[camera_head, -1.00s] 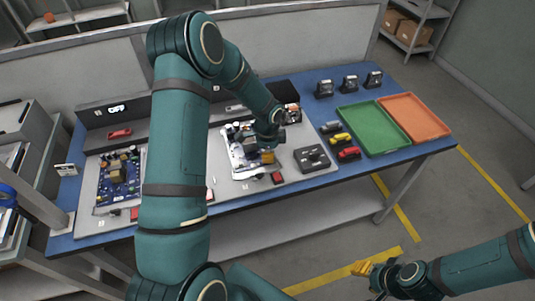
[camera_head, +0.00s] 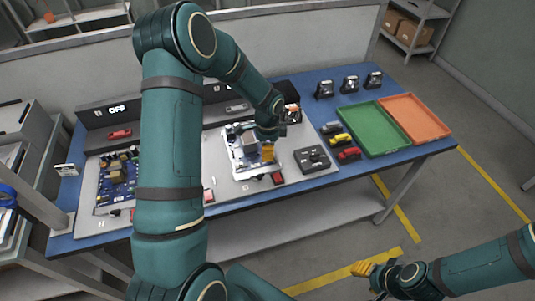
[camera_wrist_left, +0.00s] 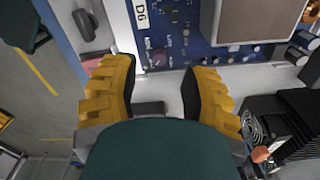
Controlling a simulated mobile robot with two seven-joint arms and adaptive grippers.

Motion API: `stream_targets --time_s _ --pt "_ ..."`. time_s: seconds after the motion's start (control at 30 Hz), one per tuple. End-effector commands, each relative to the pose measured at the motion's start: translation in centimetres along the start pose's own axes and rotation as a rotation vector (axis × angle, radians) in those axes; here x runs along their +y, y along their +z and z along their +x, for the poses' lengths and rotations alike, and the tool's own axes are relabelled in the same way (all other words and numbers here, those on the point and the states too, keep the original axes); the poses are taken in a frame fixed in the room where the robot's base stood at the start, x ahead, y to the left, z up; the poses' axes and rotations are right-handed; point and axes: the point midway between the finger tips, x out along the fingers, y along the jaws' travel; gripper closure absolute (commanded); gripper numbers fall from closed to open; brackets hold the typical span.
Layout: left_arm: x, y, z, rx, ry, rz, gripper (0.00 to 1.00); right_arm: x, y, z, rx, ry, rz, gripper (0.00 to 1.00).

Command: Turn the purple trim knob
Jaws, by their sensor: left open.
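A small purple knob (camera_wrist_left: 159,58) sits on the edge of a blue circuit board (camera_wrist_left: 185,32), beside faint printed labels, in the left wrist view. My left gripper (camera_wrist_left: 158,78) is open, with its yellow fingers on either side of the knob in that view and nothing between them. I cannot tell how high the fingertips are above the board. In the head view the left gripper (camera_head: 267,153) is over the right side of the middle board fixture, and the knob cannot be made out. My right gripper (camera_head: 363,268) is off the table at lower right, its opening unclear.
A dark box (camera_head: 312,158) and several small coloured parts, including a red one (camera_head: 349,154), lie right of the fixture. A green tray (camera_head: 372,128) and an orange tray (camera_head: 415,117) are farther right. Another board (camera_head: 117,175) lies at left.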

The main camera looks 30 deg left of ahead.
Motion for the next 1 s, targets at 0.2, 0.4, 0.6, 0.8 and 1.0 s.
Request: stream_targets --time_s 0.2,0.4,0.6,0.8,1.0 --pt "-0.1 0.0 -4.7 0.001 -0.003 -0.001 0.55 0.0 0.0 0.0 0.0 0.0 0.0 0.53" --pt "-0.1 0.1 -7.6 0.0 -0.002 -0.002 0.55 0.0 0.0 0.0 0.0 0.0 0.0 0.53" --pt "0.0 0.0 -8.7 0.0 0.0 -0.001 0.55 0.0 0.0 0.0 0.0 0.0 0.0 0.53" --pt "0.0 0.0 -8.8 0.0 0.001 -0.001 0.55 0.0 0.0 0.0 0.0 0.0 0.0 0.53" --pt "0.0 0.0 -8.7 0.0 0.001 -0.001 0.55 0.0 0.0 0.0 0.0 0.0 0.0 0.53"
